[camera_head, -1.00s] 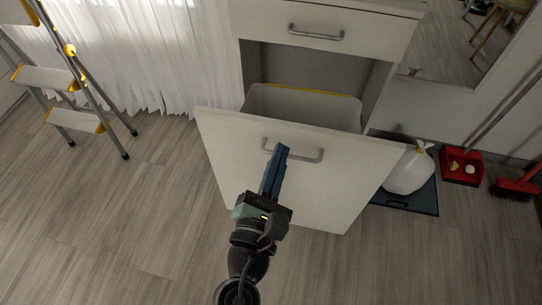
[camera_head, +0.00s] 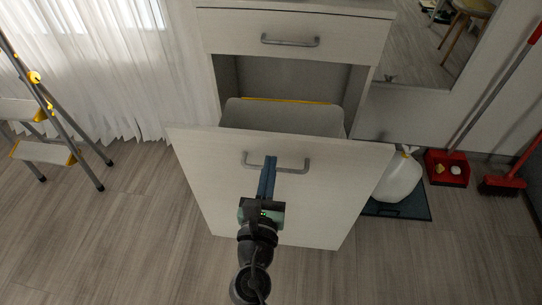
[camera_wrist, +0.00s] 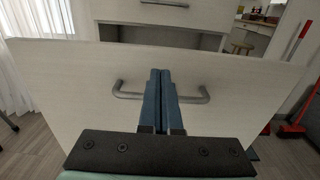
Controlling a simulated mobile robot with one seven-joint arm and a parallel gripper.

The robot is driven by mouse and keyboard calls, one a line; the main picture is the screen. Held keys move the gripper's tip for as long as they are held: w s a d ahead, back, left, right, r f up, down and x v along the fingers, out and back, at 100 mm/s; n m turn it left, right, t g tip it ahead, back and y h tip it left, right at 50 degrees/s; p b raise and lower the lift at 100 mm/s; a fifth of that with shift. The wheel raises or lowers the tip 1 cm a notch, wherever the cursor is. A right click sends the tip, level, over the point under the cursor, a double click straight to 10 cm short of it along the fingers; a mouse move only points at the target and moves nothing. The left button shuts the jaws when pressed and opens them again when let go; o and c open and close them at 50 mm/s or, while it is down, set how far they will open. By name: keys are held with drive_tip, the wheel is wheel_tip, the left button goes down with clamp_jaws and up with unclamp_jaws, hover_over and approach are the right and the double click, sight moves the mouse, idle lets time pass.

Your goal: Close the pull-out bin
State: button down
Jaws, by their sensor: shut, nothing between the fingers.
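The pull-out bin's white front panel (camera_head: 225,185) stands out from the cabinet, with a grey bar handle (camera_head: 292,169) near its top. Behind the panel, a grey bin (camera_head: 290,117) with a yellow strip at its back rim shows partly inside the cabinet opening. My gripper (camera_head: 270,160) is shut and empty, its blue fingers in front of the panel at the handle's middle. In the wrist view, my gripper's fingertips (camera_wrist: 160,75) are side by side between the ends of the handle (camera_wrist: 192,99) and hide its middle. I cannot tell whether they touch the panel.
A drawer with its own handle (camera_head: 290,42) is above the opening and closed. A step ladder (camera_head: 60,120) stands at the left by white curtains. A white bag (camera_head: 402,180) on a dark mat, a red dustpan (camera_head: 447,168) and a red broom (camera_head: 505,183) are at the right.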

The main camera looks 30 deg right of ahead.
sight(273, 145)
drive_tip(key=shift+x, duration=1.5)
drive_tip(key=shift+w, duration=0.1)
